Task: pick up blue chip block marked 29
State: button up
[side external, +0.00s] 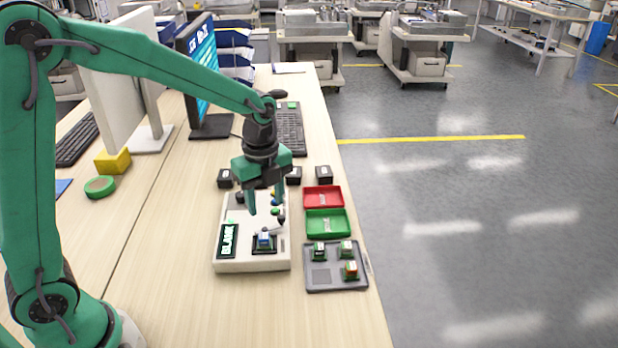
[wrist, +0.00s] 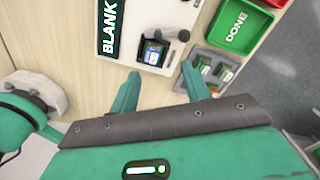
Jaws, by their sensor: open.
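A small block with a blue and white top (side external: 264,239) sits in the dark socket of the pale test unit (side external: 232,263). It also shows in the wrist view (wrist: 153,53), but I cannot read its number. My gripper (side external: 265,207) is open and empty above the test unit, pointing down. In the wrist view its two fingers (wrist: 160,71) are spread on the near side of the socket, and the block shows just beyond the gap between them. The gripper is apart from the block.
A small lever with a dark knob (wrist: 183,36) stands beside the socket. The unit's display (side external: 227,240) reads BLANK. To the right are a grey tray (side external: 322,287) with several blocks, a green DONE bin (side external: 326,234) and a red bin (side external: 309,204). The near bench top is clear.

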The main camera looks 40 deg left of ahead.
aim_at(264, 235)
jog(key=m, duration=0.2)
jog(key=s+m, duration=0.1)
jog(key=m, duration=0.3)
jog(key=shift+s+f, duration=0.2)
jog(key=shift+s, duration=0.2)
jog(key=shift+f, duration=0.1)
jog(key=shift+d+f, duration=0.1)
jog(key=shift+f, duration=1.1)
jog(key=shift+f, duration=0.1)
jog(key=shift+f, duration=2.5)
grip_shut()
